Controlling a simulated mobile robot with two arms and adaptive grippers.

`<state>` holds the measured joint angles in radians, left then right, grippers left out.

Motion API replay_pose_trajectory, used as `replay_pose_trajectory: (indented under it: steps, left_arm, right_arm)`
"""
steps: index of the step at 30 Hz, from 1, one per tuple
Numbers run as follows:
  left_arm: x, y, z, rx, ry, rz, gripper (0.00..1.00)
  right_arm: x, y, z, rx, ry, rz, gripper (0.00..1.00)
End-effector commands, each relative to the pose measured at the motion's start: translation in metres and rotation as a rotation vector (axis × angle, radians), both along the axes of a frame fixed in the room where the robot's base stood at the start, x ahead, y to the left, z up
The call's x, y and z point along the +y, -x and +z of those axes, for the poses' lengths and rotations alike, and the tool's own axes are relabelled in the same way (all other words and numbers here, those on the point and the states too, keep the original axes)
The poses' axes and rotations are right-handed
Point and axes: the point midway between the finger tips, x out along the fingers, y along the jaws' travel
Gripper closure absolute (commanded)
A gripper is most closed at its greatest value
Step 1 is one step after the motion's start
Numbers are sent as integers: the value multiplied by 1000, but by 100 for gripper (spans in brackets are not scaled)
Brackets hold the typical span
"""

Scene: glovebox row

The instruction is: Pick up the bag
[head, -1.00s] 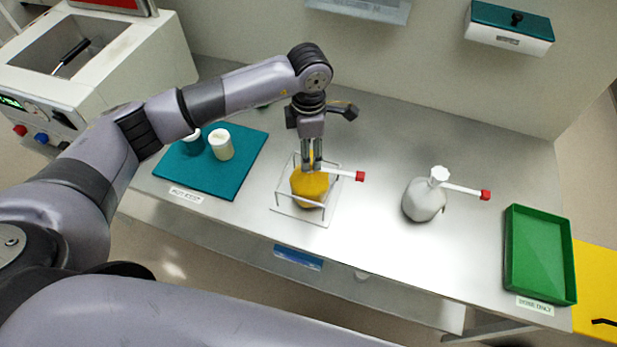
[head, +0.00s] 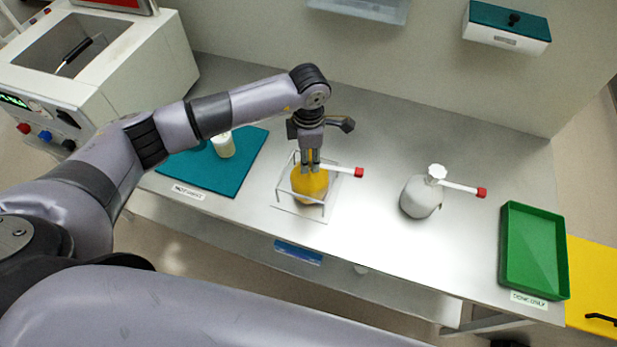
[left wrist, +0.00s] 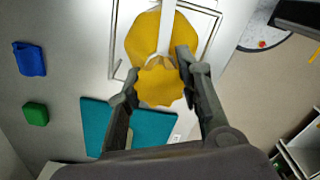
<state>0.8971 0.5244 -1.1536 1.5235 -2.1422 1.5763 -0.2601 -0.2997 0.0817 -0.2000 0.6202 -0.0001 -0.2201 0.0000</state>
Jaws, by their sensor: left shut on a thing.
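The yellow bag (head: 311,185) stands upright inside a clear-walled, pale-edged frame (head: 285,209) on the steel bench. A white tube with a red cap (head: 359,172) sticks out to the right from its top. My left gripper (head: 310,168) comes down from above and is shut on the bag's neck. In the left wrist view the gripper's fingers (left wrist: 160,88) flank the bag's lobed yellow top (left wrist: 160,82). The wider bag body (left wrist: 142,38) shows beyond it. My right gripper is not in view.
A grey-white bag (head: 419,197) with a red-capped tube stands to the right. Farther right is a green tray (head: 533,250). A teal mat (head: 233,170) with a white-lidded pot (head: 222,145) lies to the left, near a white machine (head: 150,60). Bench between the bags is clear.

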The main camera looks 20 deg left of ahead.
Motion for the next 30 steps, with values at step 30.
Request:
replay_pose_trajectory:
  steps: [30]
  left_arm:
    - [0,-1,1,-1,0,1,100]
  right_arm:
    - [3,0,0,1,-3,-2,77]
